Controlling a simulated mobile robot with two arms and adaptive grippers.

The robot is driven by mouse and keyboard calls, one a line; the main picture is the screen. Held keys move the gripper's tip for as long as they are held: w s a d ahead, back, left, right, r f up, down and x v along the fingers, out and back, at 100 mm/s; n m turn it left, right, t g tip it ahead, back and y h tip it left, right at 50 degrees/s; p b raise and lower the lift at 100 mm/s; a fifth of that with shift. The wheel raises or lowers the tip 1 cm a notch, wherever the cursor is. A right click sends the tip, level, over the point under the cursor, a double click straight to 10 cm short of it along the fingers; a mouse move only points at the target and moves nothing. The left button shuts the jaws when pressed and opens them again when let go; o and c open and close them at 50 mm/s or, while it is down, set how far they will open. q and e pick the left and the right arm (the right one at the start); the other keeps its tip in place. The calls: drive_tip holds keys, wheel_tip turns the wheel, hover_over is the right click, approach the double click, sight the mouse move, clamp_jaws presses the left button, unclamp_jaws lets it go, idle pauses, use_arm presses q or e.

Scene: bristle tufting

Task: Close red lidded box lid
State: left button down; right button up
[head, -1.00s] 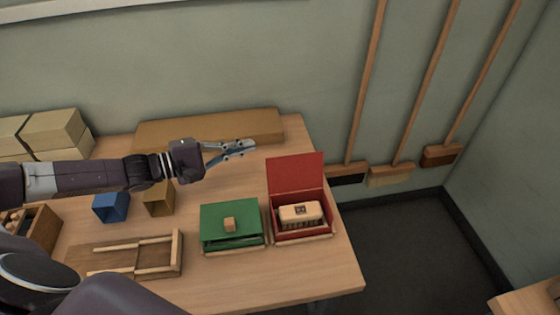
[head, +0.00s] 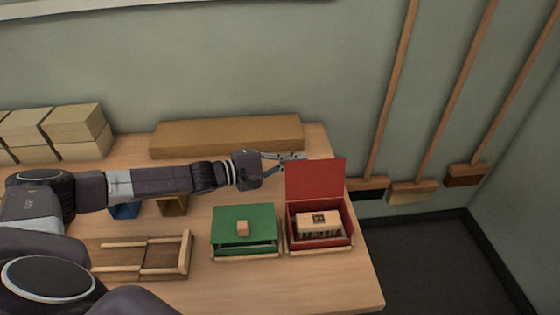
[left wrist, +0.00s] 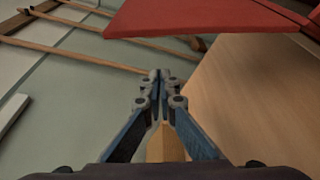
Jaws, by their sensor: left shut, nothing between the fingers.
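The red lidded box (head: 320,243) stands near the right end of the table with its red lid (head: 315,180) upright and open. A light wooden brush block (head: 319,222) with dark bristles lies inside it. My left gripper (head: 298,157) is shut and empty, just behind the upper left part of the lid; the head view does not show clearly whether it touches. In the left wrist view my left gripper (left wrist: 157,78) has its fingertips together, and the red lid (left wrist: 210,18) fills the top, apart from the tips. My right gripper is not in view.
A green box (head: 244,221) with a wooden knob stands left of the red box. A long brown block (head: 227,135) lies along the wall. A wooden sliding frame (head: 165,257), blue bin (head: 124,210) and several pale blocks (head: 72,128) are further left. Brooms (head: 413,192) lean right of the table.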

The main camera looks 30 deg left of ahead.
sight(301, 167)
use_arm(q)
drive_tip(key=shift+s+d+r+p, duration=0.35)
drive_tip(key=shift+s+d, duration=0.2)
drive_tip(key=shift+s, duration=0.2)
drive_tip(key=shift+s+d+r+p, duration=0.2)
drive_tip(key=shift+s+d+r, duration=0.15)
drive_tip(key=shift+s+d, duration=0.3)
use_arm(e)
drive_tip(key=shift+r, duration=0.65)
use_arm(q)
drive_tip(key=shift+s+a, duration=0.1)
drive_tip(key=shift+r, duration=0.1)
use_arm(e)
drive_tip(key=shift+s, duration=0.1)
